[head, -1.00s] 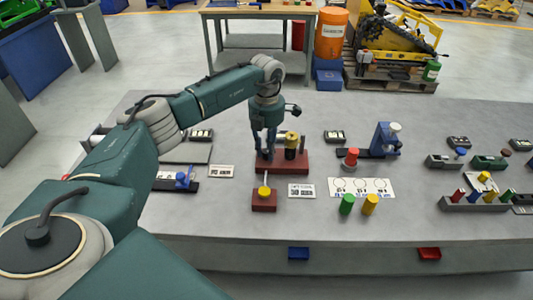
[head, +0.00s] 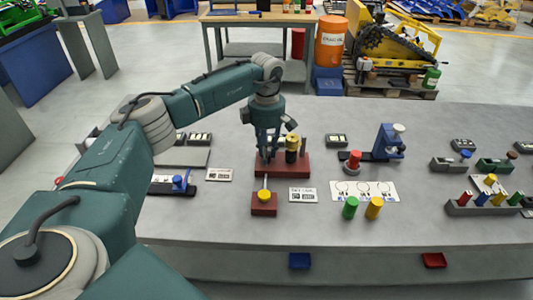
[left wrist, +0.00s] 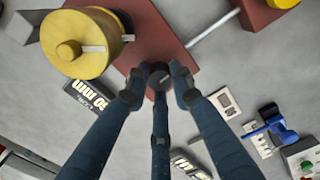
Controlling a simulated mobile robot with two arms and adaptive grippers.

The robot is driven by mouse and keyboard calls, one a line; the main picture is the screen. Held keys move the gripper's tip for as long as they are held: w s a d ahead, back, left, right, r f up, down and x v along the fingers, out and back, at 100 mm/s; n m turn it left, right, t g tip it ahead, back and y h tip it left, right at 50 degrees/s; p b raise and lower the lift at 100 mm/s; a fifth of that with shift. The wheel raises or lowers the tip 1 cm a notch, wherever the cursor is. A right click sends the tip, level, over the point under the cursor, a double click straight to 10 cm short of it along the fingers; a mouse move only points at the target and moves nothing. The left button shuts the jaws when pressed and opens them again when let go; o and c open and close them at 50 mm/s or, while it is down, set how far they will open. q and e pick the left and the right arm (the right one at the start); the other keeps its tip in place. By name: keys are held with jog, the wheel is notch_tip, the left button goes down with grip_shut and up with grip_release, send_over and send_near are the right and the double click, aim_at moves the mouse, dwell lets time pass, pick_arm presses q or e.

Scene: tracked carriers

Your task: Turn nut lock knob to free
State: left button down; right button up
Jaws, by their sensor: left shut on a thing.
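The dark round nut lock knob (left wrist: 159,77) has a pale line on its top and sits at the edge of a dark red base (left wrist: 150,25) in the left wrist view. My left gripper (left wrist: 158,84) is shut on it, with fingertips on both sides. In the head view the left gripper (head: 267,158) points down at the left end of the red base (head: 298,168) and hides the knob there. A yellow-topped cylinder (head: 292,144) stands on the base beside the gripper, also seen in the left wrist view (left wrist: 88,38). My right gripper is not in view.
A thin rod links the base to a small red block with a yellow knob (head: 264,195) in front. Label cards (head: 302,194) lie nearby. Green (head: 350,207) and yellow (head: 374,207) cylinders stand to the right. A blue device (head: 388,141) stands behind them.

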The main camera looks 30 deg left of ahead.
pick_arm(q)
jog(key=shift+w+r+m, duration=0.1)
jog(key=shift+r+m, duration=0.05)
jog(key=shift+m, duration=0.35)
jog(key=c, duration=1.5)
grip_release()
notch_tip(320, 180, up, 12)
